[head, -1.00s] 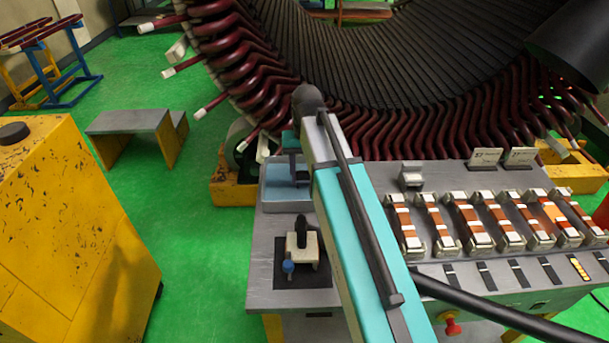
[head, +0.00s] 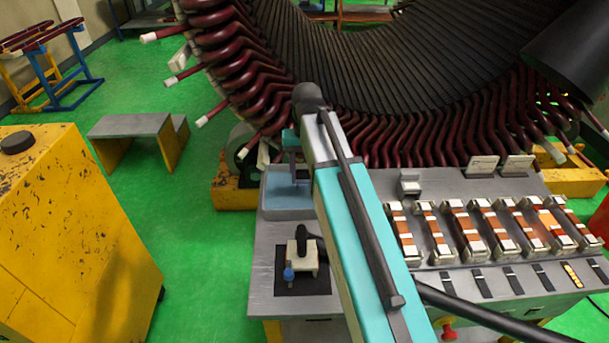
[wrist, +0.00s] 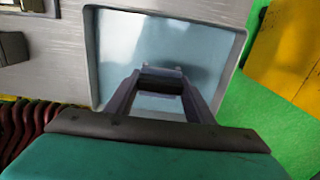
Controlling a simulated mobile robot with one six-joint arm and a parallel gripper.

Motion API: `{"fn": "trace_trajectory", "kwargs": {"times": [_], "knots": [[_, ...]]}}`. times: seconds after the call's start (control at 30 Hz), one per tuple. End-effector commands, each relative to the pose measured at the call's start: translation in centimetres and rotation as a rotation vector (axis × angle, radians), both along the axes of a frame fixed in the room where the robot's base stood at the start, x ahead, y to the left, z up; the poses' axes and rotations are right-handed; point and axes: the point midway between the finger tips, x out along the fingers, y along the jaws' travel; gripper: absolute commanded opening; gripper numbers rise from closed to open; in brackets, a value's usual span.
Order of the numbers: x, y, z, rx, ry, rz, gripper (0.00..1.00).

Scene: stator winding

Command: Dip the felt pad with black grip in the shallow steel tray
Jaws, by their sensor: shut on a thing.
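The shallow steel tray (head: 267,212) sits at the back left of the grey bench and holds pale blue liquid. Its rim (wrist: 92,60) surrounds the liquid in the wrist view. My gripper (head: 294,181) points down over the tray. In the wrist view, my gripper (wrist: 161,80) is shut on the black grip (wrist: 161,86) of the felt pad, a dark bar between the fingers. The felt itself is mostly hidden, and I cannot tell whether it touches the liquid. A dark shadow or reflection lies beside the fingertips.
A cream block with a black handle and blue knob (head: 302,262) stands on a dark mat in front of the tray. Copper bars in holders (head: 490,225) fill the bench's right side. The large stator (head: 380,80) rises behind. A yellow cabinet (head: 70,230) stands left.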

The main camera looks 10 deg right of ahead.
Motion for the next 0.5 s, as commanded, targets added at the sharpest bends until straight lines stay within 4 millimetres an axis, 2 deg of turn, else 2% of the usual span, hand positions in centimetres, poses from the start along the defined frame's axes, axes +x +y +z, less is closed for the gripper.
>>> {"fn": "trace_trajectory", "kwargs": {"times": [0.5], "knots": [[0.0,0.0,3.7,0.0,-0.001,0.0,0.25]]}}
